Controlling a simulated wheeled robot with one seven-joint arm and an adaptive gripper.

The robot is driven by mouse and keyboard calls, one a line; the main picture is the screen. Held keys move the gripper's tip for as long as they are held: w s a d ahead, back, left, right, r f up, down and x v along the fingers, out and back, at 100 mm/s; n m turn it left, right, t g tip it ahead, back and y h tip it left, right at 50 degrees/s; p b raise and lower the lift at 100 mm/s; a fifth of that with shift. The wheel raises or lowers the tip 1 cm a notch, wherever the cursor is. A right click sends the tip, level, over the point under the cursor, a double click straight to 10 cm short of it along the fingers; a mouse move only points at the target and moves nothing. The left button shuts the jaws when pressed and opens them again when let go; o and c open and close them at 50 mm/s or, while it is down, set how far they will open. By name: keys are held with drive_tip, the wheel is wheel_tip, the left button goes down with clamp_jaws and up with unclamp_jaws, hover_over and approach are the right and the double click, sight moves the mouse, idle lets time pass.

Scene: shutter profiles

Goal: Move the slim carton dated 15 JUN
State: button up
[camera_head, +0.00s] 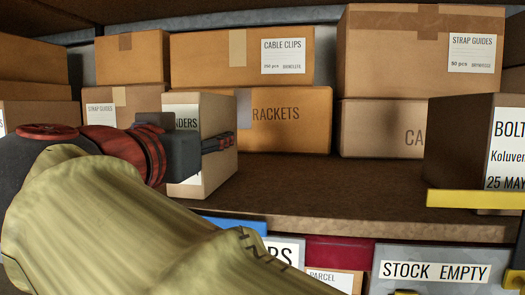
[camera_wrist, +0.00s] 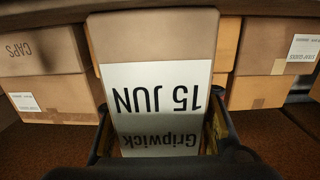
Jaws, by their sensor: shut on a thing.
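The slim tan carton (camera_head: 220,122) is upright near the shelf's front edge, left of centre in the head view. Its white label ends in "NDERS" there and is partly covered by my gripper. In the wrist view the carton (camera_wrist: 155,30) appears upside down, its label reading "15 JUN" and "Gripwick". My gripper (camera_wrist: 160,138) has a finger on each side of it and is shut on it. In the head view one dark finger (camera_head: 217,143) lies along the carton's side. I cannot tell whether the carton's base touches the shelf.
A carton labelled "BOLT", "25 MAY" (camera_head: 457,140) stands at the right, behind a yellow strip (camera_head: 470,199). Larger boxes, including "RACKETS" (camera_head: 290,135) and "CABLE CLIPS" (camera_head: 215,60), line the back. The shelf board (camera_head: 340,185) between is bare. A "STOCK EMPTY" sign (camera_head: 435,270) is below.

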drive_tip(key=shift+d, duration=0.5)
drive_tip(key=o, duration=1.6)
drive_tip(key=shift+s+a, duration=0.2)
drive_tip(key=shift+s, duration=1.7)
drive_tip(key=shift+s+a, duration=0.15)
drive_tip(key=shift+s, duration=1.7)
